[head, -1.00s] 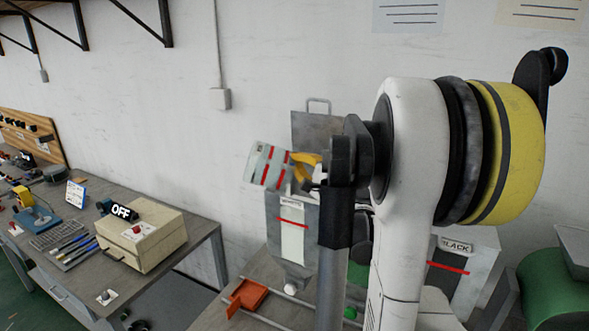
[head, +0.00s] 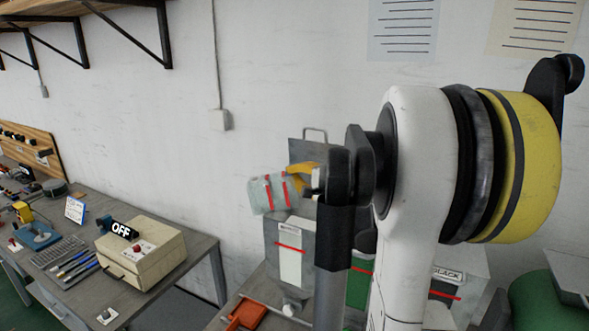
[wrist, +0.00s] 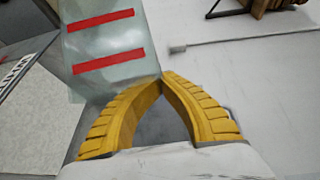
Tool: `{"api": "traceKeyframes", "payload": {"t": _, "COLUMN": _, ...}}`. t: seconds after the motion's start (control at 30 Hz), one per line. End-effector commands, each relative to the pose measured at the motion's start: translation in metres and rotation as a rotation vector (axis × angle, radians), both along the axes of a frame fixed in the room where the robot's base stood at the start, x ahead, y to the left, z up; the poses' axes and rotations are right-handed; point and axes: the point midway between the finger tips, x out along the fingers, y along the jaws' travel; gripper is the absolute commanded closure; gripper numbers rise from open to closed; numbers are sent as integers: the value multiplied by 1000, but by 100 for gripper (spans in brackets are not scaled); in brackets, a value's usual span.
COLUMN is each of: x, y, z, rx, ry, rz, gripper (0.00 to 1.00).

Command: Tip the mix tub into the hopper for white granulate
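The mix tub (head: 263,198) is a pale translucent tub with red bands. It hangs tilted in the air in the head view, in front of the wall and above the white hopper. In the wrist view the tub (wrist: 105,55) fills the upper left, and my yellow fingers converge at its edge. My gripper (wrist: 162,76) is shut on the tub's edge. The white-granulate hopper (head: 290,264) has a pale window and a red line. It stands below the tub, with a grey plate with a handle (head: 312,148) upright behind it. The tub's contents and the hopper's opening are not clearly seen.
My arm hides much of the green hopper (head: 359,290) and part of the black hopper (head: 446,277) to the right. An orange-red tray (head: 246,314) lies low in front. A bench at left carries a beige box (head: 140,250) with an OFF display.

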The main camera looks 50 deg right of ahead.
Motion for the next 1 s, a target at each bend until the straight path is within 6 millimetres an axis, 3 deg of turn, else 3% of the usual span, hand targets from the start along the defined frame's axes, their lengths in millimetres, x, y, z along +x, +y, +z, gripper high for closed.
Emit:
{"api": "traceKeyframes", "payload": {"t": 0.37, "x": 1, "y": 1, "z": 0, "rx": -21, "ry": 19, "rz": 10, "gripper": 100}}
{"api": "traceKeyframes", "payload": {"t": 0.67, "x": 16, "y": 16, "z": -8, "rx": -227, "ry": -58, "rz": 40, "gripper": 100}}
{"api": "traceKeyframes", "payload": {"t": 1.0, "x": 19, "y": 19, "z": -3, "rx": -252, "ry": -57, "rz": 44, "gripper": 100}}
